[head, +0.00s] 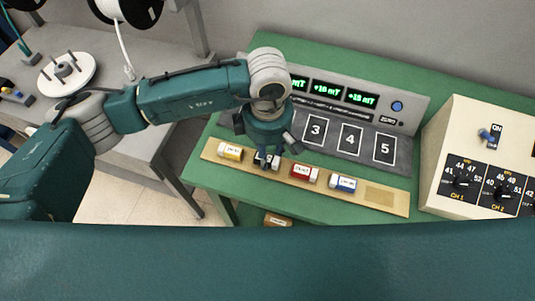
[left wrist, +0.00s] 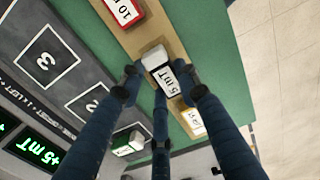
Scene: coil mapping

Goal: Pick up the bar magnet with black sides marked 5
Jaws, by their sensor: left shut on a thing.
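My left gripper (head: 266,156) is shut on this magnet, above the wooden strip (head: 378,195). Its fingers also show in the left wrist view (left wrist: 160,82). I cannot tell whether the magnet touches the strip. My right gripper is not in view.
A yellow magnet (head: 230,152) stands left of the gripper; a red one (head: 304,173) and a blue one (head: 343,184) stand to its right. A green-sided block (left wrist: 128,143) shows in the left wrist view. Behind is the numbered panel (head: 350,140); a control box (head: 480,160) stands right.

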